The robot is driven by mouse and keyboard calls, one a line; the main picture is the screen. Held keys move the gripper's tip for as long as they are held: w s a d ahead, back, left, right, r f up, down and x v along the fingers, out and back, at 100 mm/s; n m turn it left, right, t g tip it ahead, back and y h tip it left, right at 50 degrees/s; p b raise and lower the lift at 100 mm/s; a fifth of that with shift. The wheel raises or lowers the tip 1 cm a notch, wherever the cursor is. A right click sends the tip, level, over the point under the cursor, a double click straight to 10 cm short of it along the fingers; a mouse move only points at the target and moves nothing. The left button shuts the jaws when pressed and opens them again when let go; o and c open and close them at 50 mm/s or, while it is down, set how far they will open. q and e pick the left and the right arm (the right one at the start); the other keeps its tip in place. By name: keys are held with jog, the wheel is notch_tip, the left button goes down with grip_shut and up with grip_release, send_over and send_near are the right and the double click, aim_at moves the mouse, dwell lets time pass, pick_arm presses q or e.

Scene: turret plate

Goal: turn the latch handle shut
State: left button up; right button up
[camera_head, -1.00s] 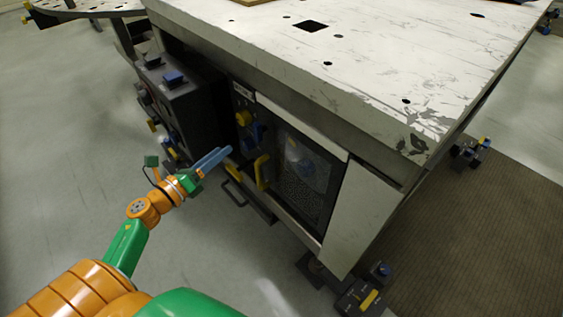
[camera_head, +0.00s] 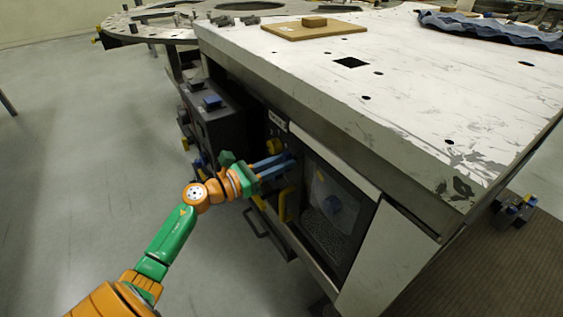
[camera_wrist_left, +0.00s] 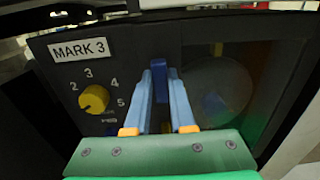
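The dark blue latch handle (camera_wrist_left: 174,73) stands upright on the dark front panel in the left wrist view, at and partly behind my fingertips. In the head view my own fingers mostly hide it. My left gripper (camera_wrist_left: 167,85) has two light blue fingers with a gap between them, pointing at the panel on either side of the handle's line; I cannot tell whether they touch it. In the head view the left gripper (camera_head: 283,163) reaches the panel beside the door. My right gripper is not in view.
A yellow numbered knob (camera_wrist_left: 94,99) sits left of the handle under a MARK 3 label (camera_wrist_left: 81,49). The white tabletop (camera_head: 400,110) overhangs above; open floor (camera_head: 90,190) lies left.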

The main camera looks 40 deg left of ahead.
pick_arm(q)
grip_shut()
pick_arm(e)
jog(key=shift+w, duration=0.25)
